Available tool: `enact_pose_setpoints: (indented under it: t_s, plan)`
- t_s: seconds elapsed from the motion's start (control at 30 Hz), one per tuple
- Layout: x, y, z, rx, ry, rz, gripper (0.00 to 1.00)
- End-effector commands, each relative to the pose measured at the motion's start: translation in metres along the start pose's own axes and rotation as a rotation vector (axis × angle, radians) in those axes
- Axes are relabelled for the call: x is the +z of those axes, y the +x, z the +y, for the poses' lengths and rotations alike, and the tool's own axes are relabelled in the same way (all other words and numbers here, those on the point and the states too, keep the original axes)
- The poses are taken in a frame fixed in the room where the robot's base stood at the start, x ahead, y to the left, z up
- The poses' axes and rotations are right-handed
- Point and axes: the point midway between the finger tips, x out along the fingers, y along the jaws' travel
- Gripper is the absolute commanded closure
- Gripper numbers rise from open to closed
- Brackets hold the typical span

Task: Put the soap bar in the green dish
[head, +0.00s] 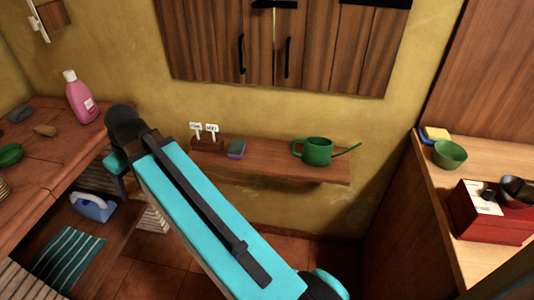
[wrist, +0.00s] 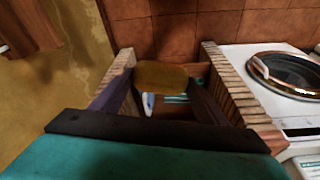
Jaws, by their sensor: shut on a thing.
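In the wrist view my gripper (wrist: 161,80) is shut on a brownish-yellow block, which looks like the soap bar (wrist: 162,74). It is held between the fingertips, in the air over the floor gap between brick supports. In the head view my arm hides most of the gripper, and the soap bar cannot be made out. A shallow green dish (head: 10,155) sits on the left wooden counter, partly cut off by the picture's edge. A deeper green bowl (head: 450,156) stands on the right counter. The gripper is to the right of the left counter, apart from the dish.
An iron (head: 92,207) and a striped mat (head: 68,258) lie below. A red box (head: 485,210) is at right.

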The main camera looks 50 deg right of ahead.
Motion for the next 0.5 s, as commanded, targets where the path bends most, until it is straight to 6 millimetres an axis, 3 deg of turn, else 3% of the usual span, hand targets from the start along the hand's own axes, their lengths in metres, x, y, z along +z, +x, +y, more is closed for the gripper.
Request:
enact_pose_setpoints:
  t_s: [0.27, 0.5]
  plan:
    - [0.015, -0.003, -0.013, -0.067, -0.247, -0.002, 0.6]
    - [0.034, -0.006, 0.0, -0.116, -0.425, -0.002, 0.6]
